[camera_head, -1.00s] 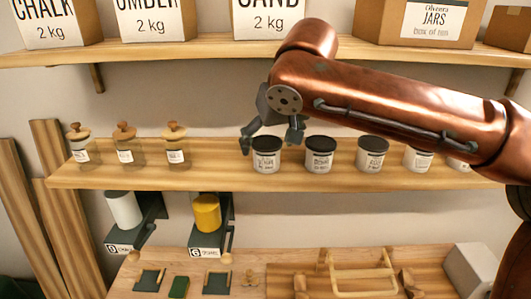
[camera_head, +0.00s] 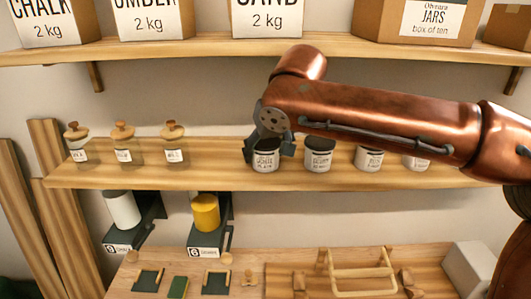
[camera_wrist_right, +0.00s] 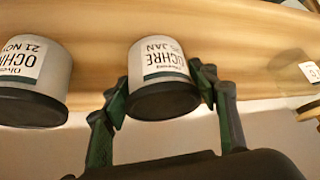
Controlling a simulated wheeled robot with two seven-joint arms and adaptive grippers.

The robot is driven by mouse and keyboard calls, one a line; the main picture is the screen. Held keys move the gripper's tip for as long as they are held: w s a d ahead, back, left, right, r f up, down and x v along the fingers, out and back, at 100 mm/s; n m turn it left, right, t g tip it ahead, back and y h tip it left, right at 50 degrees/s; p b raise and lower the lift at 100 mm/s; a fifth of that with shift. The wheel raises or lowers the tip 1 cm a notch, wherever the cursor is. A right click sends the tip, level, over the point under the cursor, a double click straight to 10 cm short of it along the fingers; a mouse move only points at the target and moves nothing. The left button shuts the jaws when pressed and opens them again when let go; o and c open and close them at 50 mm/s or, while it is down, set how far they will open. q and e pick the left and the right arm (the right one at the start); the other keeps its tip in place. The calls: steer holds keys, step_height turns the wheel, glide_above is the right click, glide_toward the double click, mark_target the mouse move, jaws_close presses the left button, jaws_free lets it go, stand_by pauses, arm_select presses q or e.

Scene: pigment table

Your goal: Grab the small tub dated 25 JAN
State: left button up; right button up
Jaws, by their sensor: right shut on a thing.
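The small tub (camera_head: 265,160) at the left end of the row of dark-lidded white tubs stands on the middle shelf. My right gripper (camera_head: 268,148) is shut on this tub, with one finger on each side, as the wrist view also shows (camera_wrist_right: 162,90). The tub looks upright and still at shelf level. A neighbouring tub (camera_wrist_right: 32,80) reads OCHRE, 21 NOV. My left gripper is out of view.
More tubs (camera_head: 319,154) stand close on the right along the shelf (camera_head: 215,178), partly under my arm. Wooden-lidded jars (camera_head: 173,145) stand to the left, with bare shelf between. An upper shelf (camera_head: 200,48) holds boxes above. A workbench (camera_head: 240,262) lies below.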

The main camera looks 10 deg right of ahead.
steer(key=c, duration=0.7)
steer(key=shift+r, duration=0.1)
steer(key=shift+c, duration=0.2)
